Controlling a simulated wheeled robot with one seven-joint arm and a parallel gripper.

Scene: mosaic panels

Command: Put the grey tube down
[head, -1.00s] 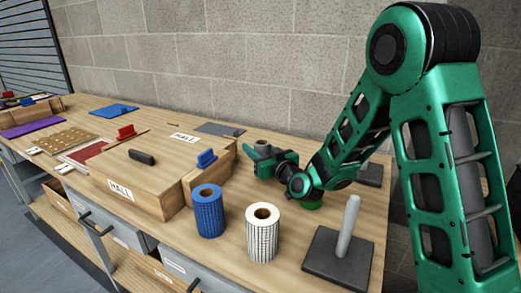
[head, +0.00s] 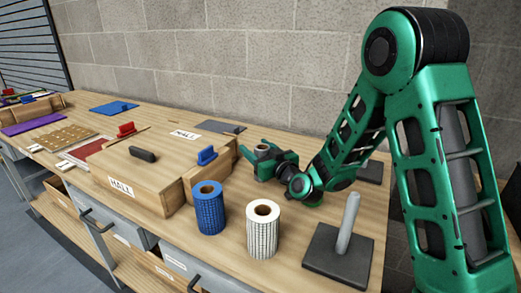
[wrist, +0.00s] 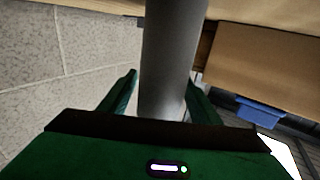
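My gripper (head: 258,162) is low over the workbench, right of the long wooden box. Its two fingers flank the grey tube (wrist: 172,50) in the wrist view and appear shut on it. In the head view the top of the grey tube (head: 263,147) shows just above the fingers, roughly upright. Its lower end is hidden behind my gripper, so I cannot tell whether it touches the bench (head: 228,238).
A blue roll (head: 209,210) and a white roll (head: 262,232) stand in front of my gripper. A dark base with a grey peg (head: 347,224) is at the front right. A wooden box (head: 132,184) lies to the left. A wall is behind.

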